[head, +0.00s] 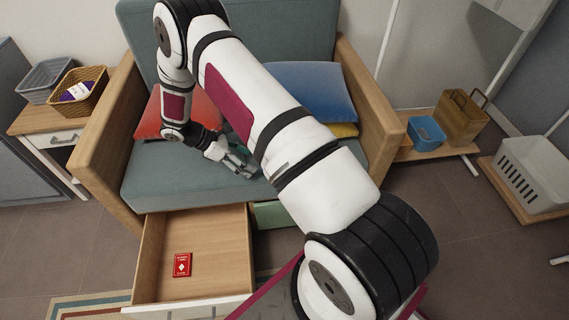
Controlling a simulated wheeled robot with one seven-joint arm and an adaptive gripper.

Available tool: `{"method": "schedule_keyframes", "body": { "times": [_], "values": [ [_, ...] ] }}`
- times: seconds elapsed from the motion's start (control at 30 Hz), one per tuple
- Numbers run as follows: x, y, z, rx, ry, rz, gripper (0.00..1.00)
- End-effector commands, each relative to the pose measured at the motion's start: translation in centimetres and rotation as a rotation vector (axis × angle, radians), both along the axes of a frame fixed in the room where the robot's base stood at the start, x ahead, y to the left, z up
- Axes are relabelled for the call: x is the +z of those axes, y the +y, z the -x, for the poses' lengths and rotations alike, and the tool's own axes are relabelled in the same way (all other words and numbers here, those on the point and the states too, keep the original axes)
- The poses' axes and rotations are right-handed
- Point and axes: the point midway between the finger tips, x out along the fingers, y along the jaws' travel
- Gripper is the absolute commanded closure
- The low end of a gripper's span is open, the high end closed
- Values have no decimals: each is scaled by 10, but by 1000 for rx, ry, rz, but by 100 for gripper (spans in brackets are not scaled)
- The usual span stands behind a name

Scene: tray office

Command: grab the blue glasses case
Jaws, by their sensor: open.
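I cannot make out a blue glasses case in the head view. My gripper (246,170) is open, low over the front part of the teal armchair seat (170,187). My arm crosses the middle of the view and hides part of the seat and backrest. A small teal patch shows just behind the gripper, but I cannot tell what it is.
A red cushion (190,113) and a blue cushion (305,95) lean on the backrest. An open drawer (217,238) below holds a red card box (182,264). A wicker basket (92,78) stands left; a blue bin (425,130) and a grey crate (527,172) stand right.

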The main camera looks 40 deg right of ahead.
Motion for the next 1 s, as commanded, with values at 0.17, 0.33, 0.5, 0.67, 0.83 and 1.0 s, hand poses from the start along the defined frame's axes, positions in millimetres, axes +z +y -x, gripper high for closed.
{"method": "schedule_keyframes", "body": {
  "times": [0.17,0.33,0.5,0.67,0.83,1.0],
  "values": [
    [0,-23,16,-1,-1,0,26],
    [0,-31,22,-1,-1,0,26],
    [0,-40,28,-1,-1,0,26],
    [-8,-57,40,-2,1,-1,26],
    [-22,-68,48,-2,-1,-2,26],
    [-21,-69,48,1,-1,-1,26]
  ]
}}
